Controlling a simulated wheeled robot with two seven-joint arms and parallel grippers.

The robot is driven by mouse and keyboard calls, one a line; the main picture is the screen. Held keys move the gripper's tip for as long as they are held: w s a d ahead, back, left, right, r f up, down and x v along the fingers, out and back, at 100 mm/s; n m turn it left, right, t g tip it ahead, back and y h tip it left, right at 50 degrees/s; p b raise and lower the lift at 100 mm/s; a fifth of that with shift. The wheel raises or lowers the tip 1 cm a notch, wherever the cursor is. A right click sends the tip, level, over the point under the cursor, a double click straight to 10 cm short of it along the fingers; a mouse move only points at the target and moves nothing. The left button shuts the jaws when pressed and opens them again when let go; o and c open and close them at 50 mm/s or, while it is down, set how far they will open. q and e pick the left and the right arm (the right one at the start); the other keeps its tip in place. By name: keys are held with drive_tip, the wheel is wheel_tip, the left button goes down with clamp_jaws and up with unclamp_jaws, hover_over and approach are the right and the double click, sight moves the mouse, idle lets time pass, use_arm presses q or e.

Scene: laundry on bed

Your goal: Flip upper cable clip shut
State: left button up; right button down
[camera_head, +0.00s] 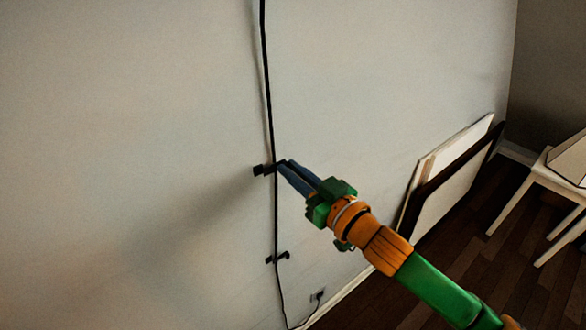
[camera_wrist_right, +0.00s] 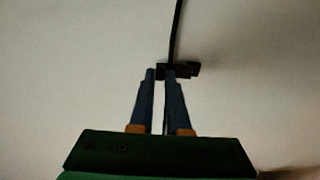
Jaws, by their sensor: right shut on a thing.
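The upper cable clip (camera_head: 259,171) is a small black piece on the wall, with the black cable (camera_head: 267,90) running down through it. My right gripper (camera_head: 283,166) reaches it from the lower right, with its blue fingertips at the clip's right end. In the right wrist view the fingertips (camera_wrist_right: 160,74) are close together at the clip (camera_wrist_right: 186,69), and its dark body shows beyond them and to the right. The fingers are shut on part of the clip, which they mostly hide. I cannot tell whether the flap is fully closed. My left gripper is not in view.
A lower cable clip (camera_head: 277,258) sits on the same cable below. A wall outlet (camera_head: 318,295) is near the floor. Framed panels (camera_head: 449,180) lean on the wall at right, beside a white stool (camera_head: 550,180). The wall left of the cable is clear.

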drive_tip(key=c, duration=0.9)
unclamp_jaws()
drive_tip(key=b+v, duration=0.2)
drive_tip(key=v, duration=0.5)
